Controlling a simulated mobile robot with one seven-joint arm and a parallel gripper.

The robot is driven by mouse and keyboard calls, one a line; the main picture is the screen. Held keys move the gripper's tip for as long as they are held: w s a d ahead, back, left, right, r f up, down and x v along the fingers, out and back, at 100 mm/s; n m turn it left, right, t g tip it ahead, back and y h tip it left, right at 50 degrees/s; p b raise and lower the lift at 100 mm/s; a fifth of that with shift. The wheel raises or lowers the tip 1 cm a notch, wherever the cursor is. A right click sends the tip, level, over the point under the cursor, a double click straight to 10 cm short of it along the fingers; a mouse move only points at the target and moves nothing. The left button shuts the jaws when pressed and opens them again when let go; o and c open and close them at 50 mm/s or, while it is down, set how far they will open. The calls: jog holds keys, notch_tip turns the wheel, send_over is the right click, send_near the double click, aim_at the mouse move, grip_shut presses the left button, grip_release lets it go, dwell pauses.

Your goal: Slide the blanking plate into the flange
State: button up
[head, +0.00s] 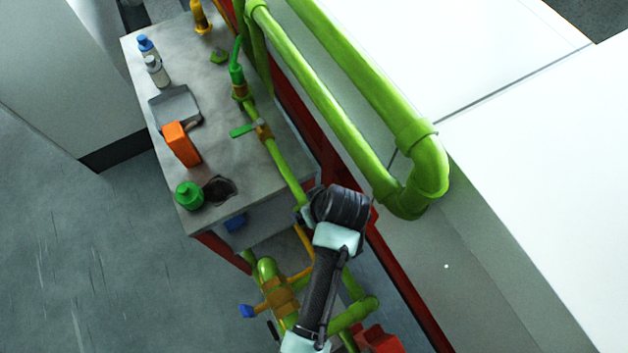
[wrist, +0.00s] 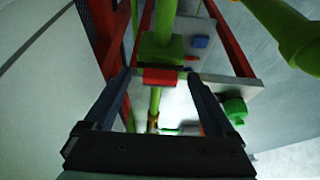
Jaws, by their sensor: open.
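In the wrist view, my gripper (wrist: 160,76) is open, with one finger on each side of a small red block (wrist: 160,77). The red block sits at the edge of a green block-shaped fitting on a vertical green pipe, which looks like the flange (wrist: 160,48). A thin dark edge shows between the red block and the fitting. The red block may be the blanking plate's tab; I cannot tell how far any plate is inside. Gaps seem to remain beside both fingers. In the head view, my dark wrist hides the fingers and the flange.
A grey table (head: 225,150) holds an orange block (head: 181,144), a grey tray (head: 175,106), bottles and a green container (head: 189,195). Red frame bars (wrist: 231,38) flank the flange. The floor at left is clear.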

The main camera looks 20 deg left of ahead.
jog(key=b+v, duration=0.1)
jog(key=v, duration=1.2)
